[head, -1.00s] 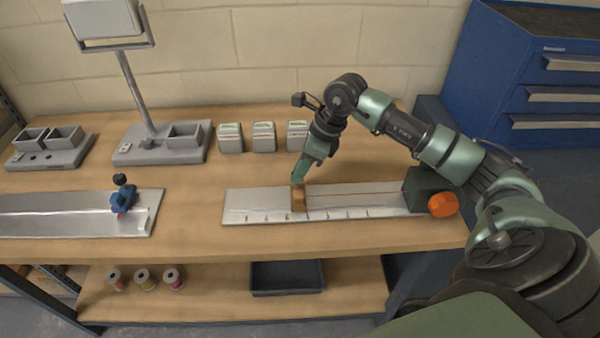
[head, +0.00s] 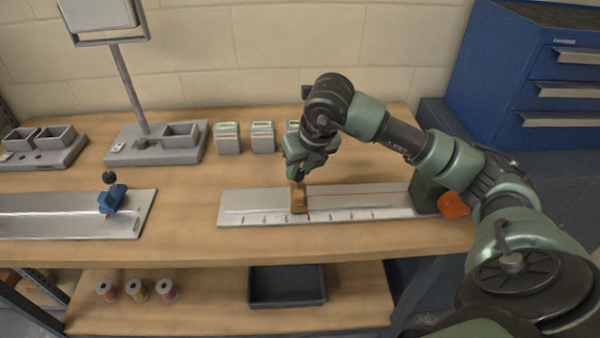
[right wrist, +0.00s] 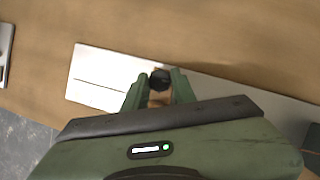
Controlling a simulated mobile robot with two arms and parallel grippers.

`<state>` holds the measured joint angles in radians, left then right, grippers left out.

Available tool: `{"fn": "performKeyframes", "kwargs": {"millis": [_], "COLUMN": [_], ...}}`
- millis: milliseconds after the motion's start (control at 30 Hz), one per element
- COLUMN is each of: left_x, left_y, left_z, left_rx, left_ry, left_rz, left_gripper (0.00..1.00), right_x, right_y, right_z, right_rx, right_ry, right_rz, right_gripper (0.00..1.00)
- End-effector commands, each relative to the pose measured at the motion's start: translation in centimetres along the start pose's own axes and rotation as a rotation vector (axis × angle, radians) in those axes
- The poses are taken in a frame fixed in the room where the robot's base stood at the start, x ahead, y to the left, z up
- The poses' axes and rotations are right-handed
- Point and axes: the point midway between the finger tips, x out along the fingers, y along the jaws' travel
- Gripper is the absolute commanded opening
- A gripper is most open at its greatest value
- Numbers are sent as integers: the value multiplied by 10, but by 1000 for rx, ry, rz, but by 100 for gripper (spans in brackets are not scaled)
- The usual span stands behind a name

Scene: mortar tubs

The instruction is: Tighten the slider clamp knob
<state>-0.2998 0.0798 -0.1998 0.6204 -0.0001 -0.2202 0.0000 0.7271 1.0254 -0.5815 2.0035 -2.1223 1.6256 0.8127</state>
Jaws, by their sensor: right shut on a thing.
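The brown slider block (head: 299,203) sits across the flat metal rail (head: 255,198) on the bench. In the right wrist view, its dark round clamp knob (right wrist: 160,80) is between the two green fingers of my right gripper (right wrist: 158,84). The slider body under the knob is mostly hidden there. In the head view, my right gripper (head: 298,178) reaches down onto the top of the slider and hides the knob. It is shut on the knob. My left gripper is not in view.
Another metal rail (head: 50,213) with a blue slider (head: 112,198) lies at the left. A dark green housing (head: 424,190) with an orange part (head: 453,205) stands at the right rail end. Several grey boxes (head: 227,138) stand behind. Bare wood separates the rails.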

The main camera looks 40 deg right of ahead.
Motion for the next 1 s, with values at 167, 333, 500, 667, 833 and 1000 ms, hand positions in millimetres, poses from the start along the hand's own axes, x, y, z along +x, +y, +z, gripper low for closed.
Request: {"fn": "performKeyframes", "kwargs": {"millis": [167, 333, 500, 667, 833, 1000], "left_x": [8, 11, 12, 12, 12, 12], "left_y": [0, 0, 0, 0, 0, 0], "left_z": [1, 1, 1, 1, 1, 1], "left_rx": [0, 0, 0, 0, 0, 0], "left_ry": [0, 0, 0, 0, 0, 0], "left_rz": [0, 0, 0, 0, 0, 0], "left_gripper": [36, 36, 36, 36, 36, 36], "right_x": [0, 0, -1, -1, -1, -1], "right_y": [1, 2, 1, 1, 1, 1], "right_z": [1, 2, 2, 2, 2, 2], "right_rx": [99, 160, 191, 201, 201, 201], "right_ry": [-10, -14, -14, -15, -15, -15], "right_rz": [-38, -63, -76, -80, -80, -80], "right_gripper": [0, 0, 0, 0, 0, 37]}}
